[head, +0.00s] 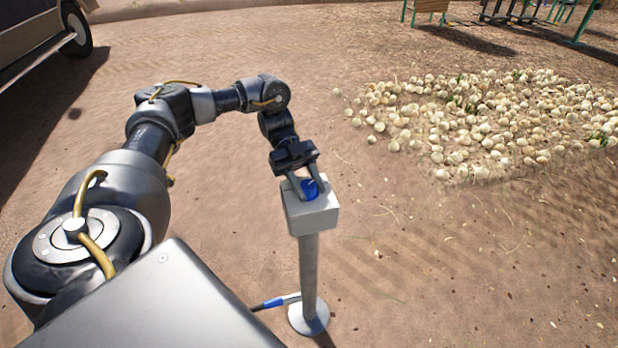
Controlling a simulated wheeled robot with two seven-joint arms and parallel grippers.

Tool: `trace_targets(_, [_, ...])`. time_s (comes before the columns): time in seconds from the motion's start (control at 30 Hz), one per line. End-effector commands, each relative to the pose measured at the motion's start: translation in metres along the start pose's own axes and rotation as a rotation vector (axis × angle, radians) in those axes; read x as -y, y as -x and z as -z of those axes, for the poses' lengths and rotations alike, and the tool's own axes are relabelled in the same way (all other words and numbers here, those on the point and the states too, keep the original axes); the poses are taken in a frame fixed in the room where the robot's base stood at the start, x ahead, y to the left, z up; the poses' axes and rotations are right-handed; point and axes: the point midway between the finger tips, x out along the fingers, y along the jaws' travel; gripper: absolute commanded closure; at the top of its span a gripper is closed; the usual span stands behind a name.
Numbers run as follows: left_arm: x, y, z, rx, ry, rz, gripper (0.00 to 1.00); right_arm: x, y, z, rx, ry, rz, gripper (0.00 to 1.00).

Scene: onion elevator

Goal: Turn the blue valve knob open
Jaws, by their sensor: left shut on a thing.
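The blue valve knob (310,188) sits on top of a light grey box (313,215) on an upright grey post (310,265). My left gripper (308,190) points down from above and is shut on the knob, one finger on each side of it. The fingers and the gripper body hide part of the knob, so how far it is turned cannot be told. My right gripper is not in view.
The post stands on a round base plate (300,322) with a blue-ended cable (276,302) beside it. A wide heap of onions (480,120) lies on the ground at right. A vehicle (40,30) stands at upper left. The dirt around the post is clear.

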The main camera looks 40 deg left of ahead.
Motion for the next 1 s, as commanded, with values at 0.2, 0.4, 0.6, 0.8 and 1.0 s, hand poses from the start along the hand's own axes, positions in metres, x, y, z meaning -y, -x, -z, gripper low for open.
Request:
trace_targets(0.2, [0.001, 0.002, 0.003, -0.002, -0.002, 0.005, 0.52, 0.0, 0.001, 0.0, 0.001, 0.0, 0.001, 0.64])
trace_targets(0.4, [0.001, 0.001, 0.002, -0.002, -0.002, 0.002, 0.43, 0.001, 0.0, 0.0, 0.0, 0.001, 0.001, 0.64])
trace_targets(0.6, [0.001, 0.001, 0.002, -0.002, -0.002, 0.001, 0.43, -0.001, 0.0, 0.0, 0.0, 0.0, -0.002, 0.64])
trace_targets(0.8, [0.002, 0.009, 0.003, -0.003, -0.001, -0.003, 0.43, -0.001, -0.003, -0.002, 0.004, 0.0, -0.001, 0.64])
trace_targets(1.0, [0.002, 0.029, 0.003, 0.003, -0.001, 0.004, 0.43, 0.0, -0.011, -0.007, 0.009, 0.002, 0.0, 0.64])
